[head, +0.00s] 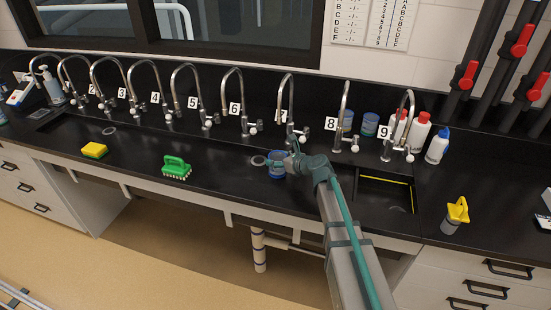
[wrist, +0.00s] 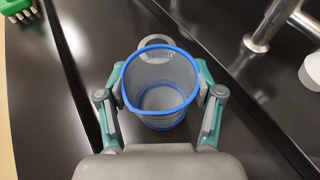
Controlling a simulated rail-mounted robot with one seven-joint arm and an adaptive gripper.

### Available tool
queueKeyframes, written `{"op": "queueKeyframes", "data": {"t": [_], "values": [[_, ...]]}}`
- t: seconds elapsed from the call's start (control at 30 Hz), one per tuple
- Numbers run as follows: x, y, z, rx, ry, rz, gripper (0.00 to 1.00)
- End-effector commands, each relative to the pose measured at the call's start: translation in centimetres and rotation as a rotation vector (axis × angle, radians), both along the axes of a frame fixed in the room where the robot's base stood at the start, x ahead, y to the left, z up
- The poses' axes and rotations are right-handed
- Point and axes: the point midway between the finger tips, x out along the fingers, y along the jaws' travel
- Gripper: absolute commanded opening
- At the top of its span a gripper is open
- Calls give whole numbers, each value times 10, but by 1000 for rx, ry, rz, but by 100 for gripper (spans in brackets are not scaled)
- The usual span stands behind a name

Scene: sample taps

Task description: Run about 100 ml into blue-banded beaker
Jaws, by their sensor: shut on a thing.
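The blue-banded beaker (head: 277,172) is at the sink trough, in front of the tap (head: 284,108) between labels 6 and 8. In the wrist view the beaker (wrist: 160,72) has a blue rim and a blue ring low down, and looks empty. My gripper (wrist: 162,92) is shut on it, one finger on each side. The beaker is about upright. I cannot tell whether it touches the surface. A tap (wrist: 265,25) shows at the upper right of the wrist view, to the side of the beaker's mouth. No water stream shows.
Several more numbered taps line the back. A green brush (head: 176,168) and yellow sponge (head: 94,150) lie left. Two blue containers (head: 369,124) and white bottles (head: 418,132) stand behind the right taps. A yellow-topped item (head: 457,212) and an open basin (head: 385,192) are right.

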Motion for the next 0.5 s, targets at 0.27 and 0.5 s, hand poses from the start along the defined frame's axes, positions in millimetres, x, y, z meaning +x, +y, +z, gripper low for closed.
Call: {"op": "queueKeyframes", "data": {"t": [0.27, 0.5], "values": [[-1, -3, 0, 0, 0, 1, 33], [-1, -3, 0, -1, -1, 0, 84]]}}
